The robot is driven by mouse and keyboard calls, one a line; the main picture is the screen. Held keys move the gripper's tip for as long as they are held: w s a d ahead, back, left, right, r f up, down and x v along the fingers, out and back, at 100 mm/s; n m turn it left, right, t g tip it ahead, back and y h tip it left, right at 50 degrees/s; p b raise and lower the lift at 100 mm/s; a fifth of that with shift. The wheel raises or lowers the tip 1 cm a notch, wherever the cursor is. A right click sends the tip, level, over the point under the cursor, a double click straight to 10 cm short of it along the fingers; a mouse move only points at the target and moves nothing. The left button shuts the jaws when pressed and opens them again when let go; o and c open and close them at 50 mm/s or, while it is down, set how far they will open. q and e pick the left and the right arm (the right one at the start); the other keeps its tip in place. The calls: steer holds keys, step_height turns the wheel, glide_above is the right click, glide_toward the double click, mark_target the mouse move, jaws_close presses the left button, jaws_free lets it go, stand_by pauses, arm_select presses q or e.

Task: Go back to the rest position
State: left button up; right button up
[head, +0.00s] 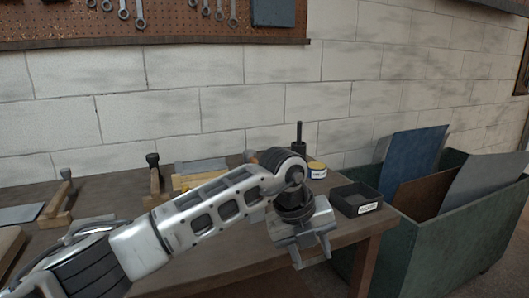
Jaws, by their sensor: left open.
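My left gripper (312,254) hangs at the front right part of the bench (228,262), at the end of my left arm, which reaches in from the lower left. Its two fingers point down and are apart, with nothing seen between them. It is left of and nearer than a small black tray (357,199) with a white label. My right gripper does not show.
Wooden stands (155,181) are at the back left. A green bin (437,230) with upright panels stands right of the bench. Wrenches hang on a pegboard (170,22).

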arm_select(q)
steer(key=s+d+g+h, duration=0.4)
steer(key=s+d+h, duration=0.5)
steer(key=s+h, duration=0.25)
steer(key=w+a+f+n+t+y, duration=0.2)
steer(key=a+f+n+t, duration=0.1)
steer(key=a+n+t, duration=0.8)
steer(key=w+a+f+n+t+y, duration=0.2)
steer(key=a+f+n+t, duration=0.2)
steer(key=a+n+t, duration=0.7)
steer(key=s+a+f+n+g+y, duration=0.4)
steer(key=s+f, duration=0.3)
steer(key=f, duration=0.2)
steer(key=s+a+f+n+g+y, duration=0.4)
steer(key=s+a+f+n+g, duration=0.1)
steer(key=f, duration=0.4)
steer(key=s+a+n, duration=0.1)
steer(key=s, duration=0.1)
steer(key=shift+s+a, duration=0.25)
steer(key=shift+s, duration=0.05)
steer(key=shift+c, duration=0.5)
